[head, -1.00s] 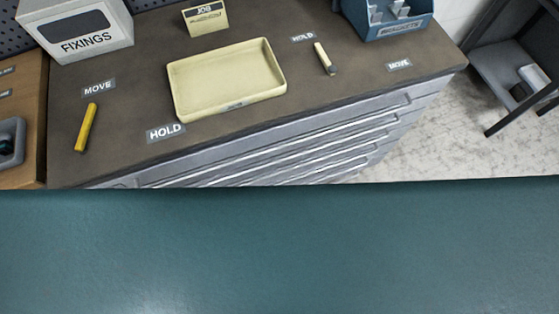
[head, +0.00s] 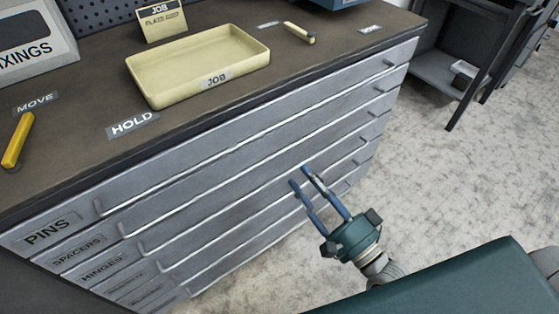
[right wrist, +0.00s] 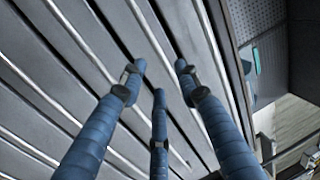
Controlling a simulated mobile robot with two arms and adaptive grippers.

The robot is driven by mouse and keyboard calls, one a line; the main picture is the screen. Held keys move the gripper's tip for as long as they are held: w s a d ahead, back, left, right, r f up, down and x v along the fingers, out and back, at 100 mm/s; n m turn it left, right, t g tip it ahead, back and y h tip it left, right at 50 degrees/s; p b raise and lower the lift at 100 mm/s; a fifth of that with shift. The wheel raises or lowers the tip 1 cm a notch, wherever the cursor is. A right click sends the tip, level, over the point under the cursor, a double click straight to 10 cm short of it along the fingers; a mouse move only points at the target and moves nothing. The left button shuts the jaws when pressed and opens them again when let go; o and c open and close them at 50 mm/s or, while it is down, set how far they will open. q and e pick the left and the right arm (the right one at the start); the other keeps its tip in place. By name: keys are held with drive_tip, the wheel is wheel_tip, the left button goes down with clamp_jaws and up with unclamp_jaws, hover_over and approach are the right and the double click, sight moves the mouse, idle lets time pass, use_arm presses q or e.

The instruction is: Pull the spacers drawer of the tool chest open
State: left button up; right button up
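The tool chest (head: 330,85) stands across the head view with its grey drawer fronts facing me. The spacers drawer (head: 190,187) is second from the top, below the pins drawer, with its SPACERS label (head: 78,250) at the left end. It looks shut, flush with its neighbours. My right gripper (head: 300,177) is in front of the lower drawers, right of the middle, with its fingers apart and empty. In the right wrist view its blue fingers (right wrist: 160,85) point at the ridged drawer fronts; whether they touch is unclear. My left gripper is not in view.
On the chest top are a cream JOB tray (head: 200,62), a JOB card (head: 162,20), a yellow marker (head: 17,140), a smaller yellow piece (head: 298,33) and a FIXINGS box (head: 30,50). Open floor (head: 450,180) lies right of the chest. A dark shelf unit (head: 445,70) stands beyond.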

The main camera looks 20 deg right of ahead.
sight(283, 152)
drive_tip(key=x, duration=0.9)
drive_tip(key=shift+w, duration=0.3)
clamp_jaws()
